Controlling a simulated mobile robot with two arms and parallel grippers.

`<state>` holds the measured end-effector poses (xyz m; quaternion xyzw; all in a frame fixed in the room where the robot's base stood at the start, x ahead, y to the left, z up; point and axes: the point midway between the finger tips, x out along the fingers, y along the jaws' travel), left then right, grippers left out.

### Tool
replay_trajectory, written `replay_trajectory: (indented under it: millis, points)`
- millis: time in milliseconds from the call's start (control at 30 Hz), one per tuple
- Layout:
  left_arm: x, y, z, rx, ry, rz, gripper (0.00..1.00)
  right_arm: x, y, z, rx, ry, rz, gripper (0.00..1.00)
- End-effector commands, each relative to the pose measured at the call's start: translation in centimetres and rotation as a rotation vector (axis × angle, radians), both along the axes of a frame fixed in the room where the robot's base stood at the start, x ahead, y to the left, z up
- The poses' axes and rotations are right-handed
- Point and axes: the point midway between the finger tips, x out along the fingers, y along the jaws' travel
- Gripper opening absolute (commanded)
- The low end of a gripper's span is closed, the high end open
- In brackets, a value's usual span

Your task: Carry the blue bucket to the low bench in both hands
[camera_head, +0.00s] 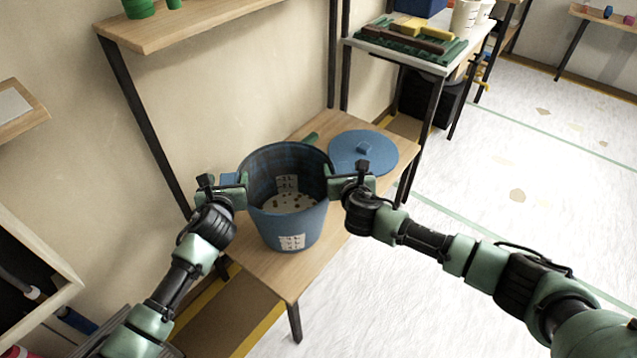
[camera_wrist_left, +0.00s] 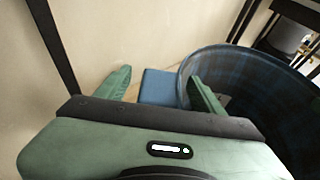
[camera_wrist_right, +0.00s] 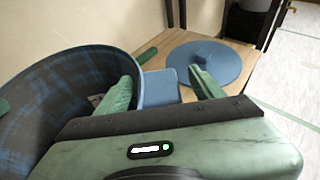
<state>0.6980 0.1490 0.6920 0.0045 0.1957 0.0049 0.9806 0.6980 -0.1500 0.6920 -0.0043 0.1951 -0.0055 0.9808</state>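The blue bucket (camera_head: 281,225) stands upright on a low wooden bench (camera_head: 270,273), with a pale label on its front and small dark bits on its light inside bottom. It has a blue block handle on each side. My left gripper (camera_head: 232,187) is at the left handle (camera_wrist_left: 158,87); its two green fingers are spread either side of it with small gaps. My right gripper (camera_head: 345,186) is at the right handle (camera_wrist_right: 160,87), its fingers likewise spread either side of it. Contact of the fingers with the handles cannot be made out.
A round blue lid (camera_head: 375,155) lies on the bench behind the bucket, beside a green rod (camera_head: 310,139). A table (camera_head: 395,51) with a green tray stands behind. A shelf (camera_head: 185,27) is on the wall at upper left. The pale floor (camera_head: 500,150) to the right is open.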

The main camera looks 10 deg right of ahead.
Motion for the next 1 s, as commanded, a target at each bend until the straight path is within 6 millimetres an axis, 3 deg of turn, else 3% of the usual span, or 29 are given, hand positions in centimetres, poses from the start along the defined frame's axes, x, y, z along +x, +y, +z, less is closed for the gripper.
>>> replay_trajectory:
  millis: [467,1000]
  points:
    - [-0.8,-0.4,0.4,-0.007,0.0,-0.007,0.75,-0.2,0.6,0.1,0.009,0.002,0.008,0.75]
    - [-9.4,-0.4,3.9,-0.005,0.0,-0.007,0.75,-0.2,0.7,0.1,0.011,0.001,0.01,0.75]
